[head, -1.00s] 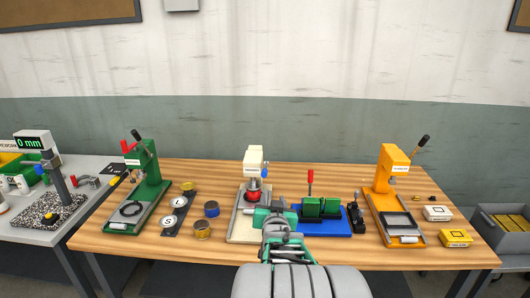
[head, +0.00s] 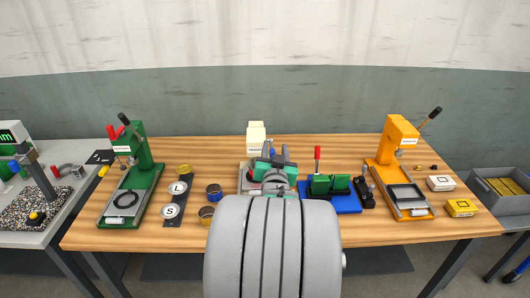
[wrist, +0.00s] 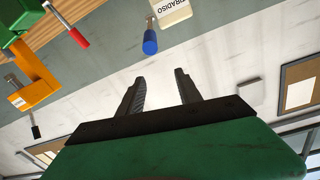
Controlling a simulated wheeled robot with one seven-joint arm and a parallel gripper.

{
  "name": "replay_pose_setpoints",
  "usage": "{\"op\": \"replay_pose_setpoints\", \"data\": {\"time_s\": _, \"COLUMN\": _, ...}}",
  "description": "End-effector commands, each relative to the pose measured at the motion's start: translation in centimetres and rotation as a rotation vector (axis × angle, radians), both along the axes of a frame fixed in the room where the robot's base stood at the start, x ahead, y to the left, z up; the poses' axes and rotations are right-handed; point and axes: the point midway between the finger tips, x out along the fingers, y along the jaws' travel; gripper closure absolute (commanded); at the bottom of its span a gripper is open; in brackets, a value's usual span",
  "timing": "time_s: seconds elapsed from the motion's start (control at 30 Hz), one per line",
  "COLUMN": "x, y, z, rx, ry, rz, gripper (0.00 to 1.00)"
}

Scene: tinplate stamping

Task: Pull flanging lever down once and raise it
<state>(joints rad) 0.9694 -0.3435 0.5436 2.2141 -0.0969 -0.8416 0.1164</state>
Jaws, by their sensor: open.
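A cream press (head: 256,134) stands at the back centre of the wooden table. Its lever with a blue handle (wrist: 150,42) shows in the wrist view beside the labelled cream head (wrist: 170,10). I take this for the flanging lever, but no readable label confirms it. My gripper (head: 274,154) is in front of the press, fingers pointing away from me. In the wrist view my gripper (wrist: 158,78) is open with nothing between its fingers. The blue handle is beyond the fingertips and apart from them.
A green press (head: 138,150) stands left and an orange press (head: 398,142) right, each with a raised black-tipped lever. A blue-based fixture (head: 345,200) with an upright red handle (head: 317,153) is close on the right. Tins (head: 213,191) sit left of my arm.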

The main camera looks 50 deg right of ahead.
Motion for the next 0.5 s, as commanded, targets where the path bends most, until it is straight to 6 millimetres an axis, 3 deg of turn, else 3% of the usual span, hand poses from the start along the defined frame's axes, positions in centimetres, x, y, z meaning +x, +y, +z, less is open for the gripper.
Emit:
{"op": "replay_pose_setpoints", "data": {"time_s": 0.03, "x": 0.0, "y": 0.0, "z": -1.4, "rx": 0.0, "ry": 0.0, "rz": 0.0, "gripper": 0.59}}
{"op": "replay_pose_setpoints", "data": {"time_s": 0.23, "x": 0.1, "y": 0.1, "z": -4.2, "rx": 0.0, "ry": 0.0, "rz": 0.002, "gripper": 0.59}}
{"op": "replay_pose_setpoints", "data": {"time_s": 0.37, "x": 0.1, "y": 0.1, "z": -5.4, "rx": 0.0, "ry": 0.0, "rz": 0.003, "gripper": 0.59}}
{"op": "replay_pose_setpoints", "data": {"time_s": 0.5, "x": 0.4, "y": -0.3, "z": -5.4, "rx": 0.0, "ry": 0.0, "rz": 0.002, "gripper": 0.59}}
